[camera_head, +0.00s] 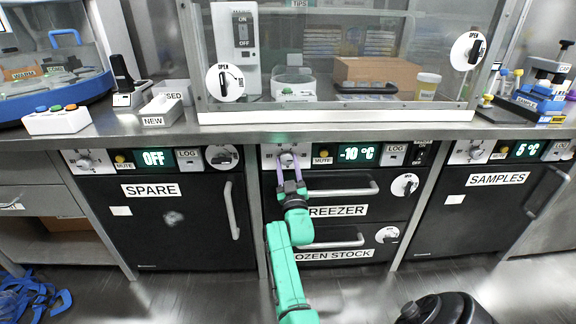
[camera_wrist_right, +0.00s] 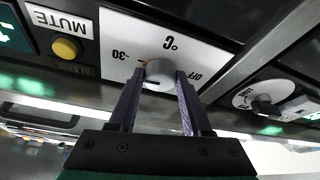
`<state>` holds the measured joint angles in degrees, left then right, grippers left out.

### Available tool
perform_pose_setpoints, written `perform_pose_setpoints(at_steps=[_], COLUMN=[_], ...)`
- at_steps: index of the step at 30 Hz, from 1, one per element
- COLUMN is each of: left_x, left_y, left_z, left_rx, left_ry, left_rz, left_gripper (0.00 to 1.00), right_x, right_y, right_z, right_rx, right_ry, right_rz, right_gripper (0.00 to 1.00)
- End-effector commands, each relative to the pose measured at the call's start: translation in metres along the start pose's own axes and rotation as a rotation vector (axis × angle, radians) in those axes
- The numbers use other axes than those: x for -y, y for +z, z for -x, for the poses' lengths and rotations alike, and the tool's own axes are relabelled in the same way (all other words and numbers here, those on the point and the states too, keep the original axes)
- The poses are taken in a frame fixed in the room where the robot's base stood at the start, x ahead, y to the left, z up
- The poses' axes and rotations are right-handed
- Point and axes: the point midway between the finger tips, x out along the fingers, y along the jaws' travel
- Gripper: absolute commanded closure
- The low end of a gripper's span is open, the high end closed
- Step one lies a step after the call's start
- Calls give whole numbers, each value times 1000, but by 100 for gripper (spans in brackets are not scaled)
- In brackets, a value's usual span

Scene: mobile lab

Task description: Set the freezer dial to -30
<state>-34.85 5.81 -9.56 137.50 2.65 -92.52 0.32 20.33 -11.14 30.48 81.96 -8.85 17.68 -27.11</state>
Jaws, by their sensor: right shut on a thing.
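The freezer dial (camera_head: 287,158) is a small round knob on a white plate at the left of the freezer's control strip. The lit display (camera_head: 357,153) beside it reads -10 °C. My right gripper (camera_head: 288,165) reaches up to the dial from below. In the right wrist view, the grey dial (camera_wrist_right: 160,72) sits between the two fingertips of my right gripper (camera_wrist_right: 160,84), which is shut on it. The plate shows -30, °C and OFF, upside down. The fingers partly hide the dial and its scale. My left gripper is not in view.
The yellow mute button (camera_wrist_right: 65,48) is beside the dial plate. Freezer drawer handles (camera_head: 343,190) stick out below. The spare unit (camera_head: 155,225) reads OFF, and the samples unit (camera_head: 470,215) reads 5 °C. A glass-fronted cabinet (camera_head: 340,115) stands on the counter above.

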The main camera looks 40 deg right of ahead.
Motion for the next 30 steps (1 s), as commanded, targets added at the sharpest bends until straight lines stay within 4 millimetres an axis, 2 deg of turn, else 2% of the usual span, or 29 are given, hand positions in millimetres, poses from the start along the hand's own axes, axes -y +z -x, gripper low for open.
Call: perform_pose_setpoints(at_steps=[7, 20, 21, 23, 30], left_x=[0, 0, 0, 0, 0], left_y=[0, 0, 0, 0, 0], left_z=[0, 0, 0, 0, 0], left_rx=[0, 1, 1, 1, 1], left_ry=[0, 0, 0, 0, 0], left_rz=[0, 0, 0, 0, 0], left_gripper=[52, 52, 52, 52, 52], right_x=[2, 1, 1, 1, 1], right_y=[2, 1, 1, 1, 1], right_z=[1, 1, 1, 1, 0], right_rx=[4, 4, 4, 3, 1], right_ry=[23, 27, 27, 27, 27], right_rz=[-61, -71, -71, -70, -68], right_gripper=[100, 100, 43, 21, 21])
